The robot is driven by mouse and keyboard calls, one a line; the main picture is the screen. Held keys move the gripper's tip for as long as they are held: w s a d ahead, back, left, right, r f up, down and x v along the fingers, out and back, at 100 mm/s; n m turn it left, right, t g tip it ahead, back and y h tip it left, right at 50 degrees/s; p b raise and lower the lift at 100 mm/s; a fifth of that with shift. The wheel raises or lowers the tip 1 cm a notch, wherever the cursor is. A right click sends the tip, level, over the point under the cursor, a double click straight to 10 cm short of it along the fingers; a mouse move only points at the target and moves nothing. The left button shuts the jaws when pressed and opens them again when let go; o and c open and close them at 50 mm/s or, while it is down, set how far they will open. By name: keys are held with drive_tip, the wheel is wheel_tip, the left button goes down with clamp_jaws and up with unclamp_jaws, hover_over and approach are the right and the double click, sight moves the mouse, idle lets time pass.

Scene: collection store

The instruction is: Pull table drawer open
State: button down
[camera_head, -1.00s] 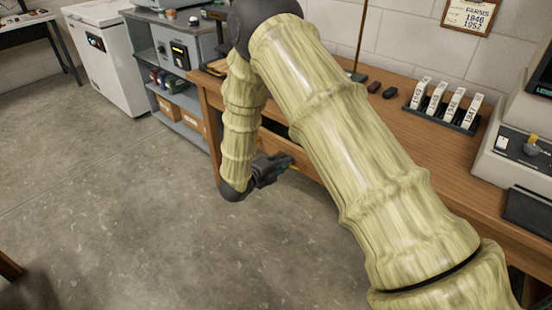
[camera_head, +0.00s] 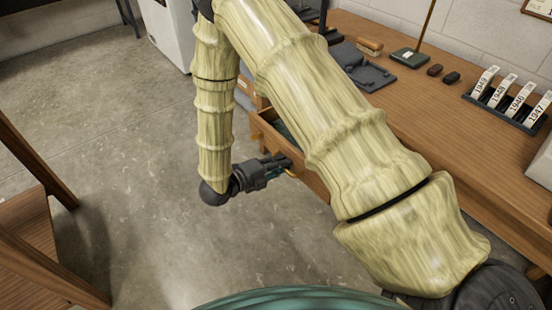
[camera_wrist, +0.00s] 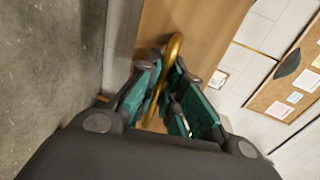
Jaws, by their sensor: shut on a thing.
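The wooden table drawer (camera_head: 318,186) stands partly out from the table (camera_head: 400,119). Part of its open inside shows behind my arm. My gripper (camera_head: 280,166) is at the drawer front, shut on the brass handle (camera_head: 290,173). In the wrist view, the curved handle (camera_wrist: 173,50) passes between the green-padded fingers of my gripper (camera_wrist: 170,72). The wooden drawer front (camera_wrist: 205,35) lies just beyond the fingertips. My arm hides much of the drawer and table edge.
A wooden stool or chair (camera_head: 35,235) stands at the left. Bare concrete floor (camera_head: 130,150) lies between it and the drawer.

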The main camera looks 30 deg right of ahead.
drive_tip(key=shift+w+a, duration=0.1)
drive_tip(key=c, duration=1.8)
unclamp_jaws()
drive_tip(key=shift+c, duration=0.2)
drive_tip(key=v, duration=1.2)
